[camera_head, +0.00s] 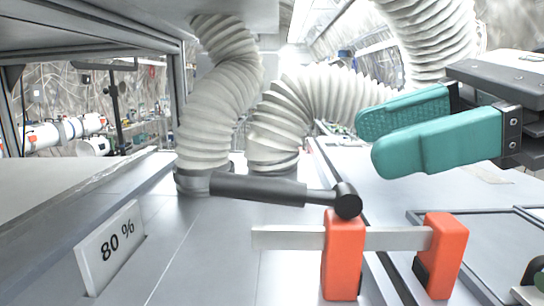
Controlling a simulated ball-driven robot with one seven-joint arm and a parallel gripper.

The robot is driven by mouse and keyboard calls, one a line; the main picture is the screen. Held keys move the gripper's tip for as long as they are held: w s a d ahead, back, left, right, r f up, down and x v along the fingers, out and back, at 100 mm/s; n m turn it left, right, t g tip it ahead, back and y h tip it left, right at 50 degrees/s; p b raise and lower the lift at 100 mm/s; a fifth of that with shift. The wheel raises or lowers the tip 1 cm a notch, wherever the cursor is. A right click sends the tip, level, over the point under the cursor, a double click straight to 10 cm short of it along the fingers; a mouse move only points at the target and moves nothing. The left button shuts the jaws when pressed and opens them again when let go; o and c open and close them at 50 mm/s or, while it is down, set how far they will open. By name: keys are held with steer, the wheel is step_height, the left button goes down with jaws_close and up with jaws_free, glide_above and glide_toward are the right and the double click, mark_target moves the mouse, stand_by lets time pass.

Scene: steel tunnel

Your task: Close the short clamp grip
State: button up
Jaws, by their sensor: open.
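A clamp with two orange-red jaws stands at the lower right of the picture, its left jaw (344,262) and right jaw (441,258) apart on a flat steel bar (285,238). A dark grip (258,189) with a thin rod and a round black knob (348,200) lies roughly level above the left jaw and points left. I cannot tell which part is the short grip. My gripper (374,139), with two teal padded fingers, reaches in from the right, above and behind the clamp in the picture. It is open and empty, apart from the clamp.
Ribbed white hoses (222,90) rise behind the clamp from a dark collar (191,181). A white "80 %" sign (112,246) stands on the metal surface at lower left. Bare metal (200,262) lies between sign and clamp. A dark round object (535,276) sits at the lower right edge.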

mark_target(276, 180)
steer(key=p+x, duration=0.1)
steer(key=x, duration=0.6)
steer(key=f+p+x, duration=0.1)
steer(key=x, duration=0.2)
steer(key=shift+w+a+f+p, duration=0.1)
steer(key=shift+w+f+p, duration=0.1)
steer(key=shift+w+p, duration=0.15)
steer(key=shift+c, duration=0.5)
jaws_close()
